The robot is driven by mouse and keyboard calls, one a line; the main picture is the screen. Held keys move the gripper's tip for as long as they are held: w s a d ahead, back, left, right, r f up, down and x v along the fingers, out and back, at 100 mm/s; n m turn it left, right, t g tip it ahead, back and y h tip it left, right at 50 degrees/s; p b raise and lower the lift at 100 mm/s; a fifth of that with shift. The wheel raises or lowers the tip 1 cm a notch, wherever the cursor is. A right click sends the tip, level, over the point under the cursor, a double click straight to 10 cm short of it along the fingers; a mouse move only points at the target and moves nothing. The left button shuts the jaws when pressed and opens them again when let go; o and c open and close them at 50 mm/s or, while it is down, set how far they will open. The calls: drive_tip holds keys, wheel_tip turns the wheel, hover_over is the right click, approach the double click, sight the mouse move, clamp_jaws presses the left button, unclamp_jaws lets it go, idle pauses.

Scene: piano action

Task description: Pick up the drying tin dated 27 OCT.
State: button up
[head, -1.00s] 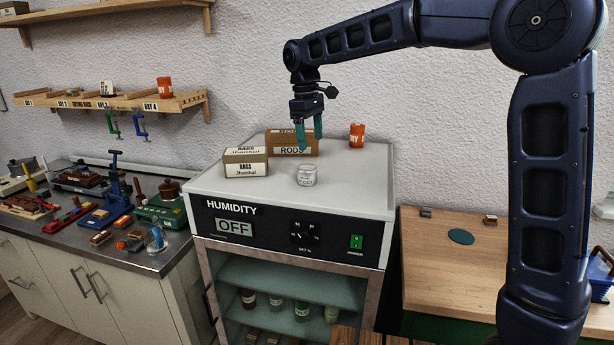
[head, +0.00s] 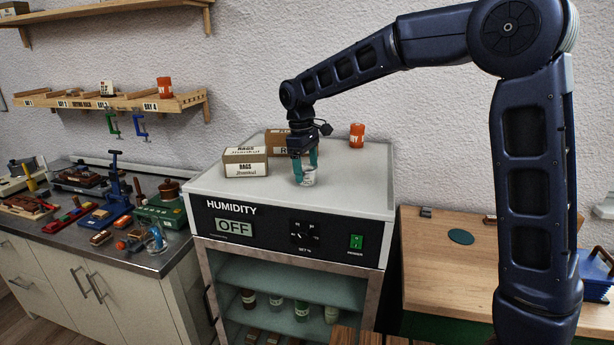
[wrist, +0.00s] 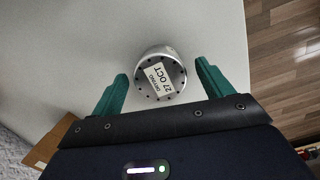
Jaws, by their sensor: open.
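The drying tin (wrist: 160,76) is a small round silver tin with holes around its lid. Its label reads "DRYING 27 OCT" in the wrist view. It stands on the white top of the humidity cabinet, where the head view shows it (head: 309,178) partly hidden by my fingers. My gripper (head: 304,174) is over the tin, pointing down. Its two green fingers are open, and in the wrist view (wrist: 162,86) one shows on each side of the tin, with a gap on both sides.
The humidity cabinet (head: 375,200) has a flat top. A RAGS box (head: 245,162) stands left of the gripper, and a RODS box (head: 276,142) is close behind it. An orange tin (head: 357,135) stands at the back right. The top's front right is clear.

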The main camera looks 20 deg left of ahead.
drive_tip(key=shift+d+f, duration=0.1)
drive_tip(key=shift+f, duration=0.65)
drive_tip(key=c, duration=1.1)
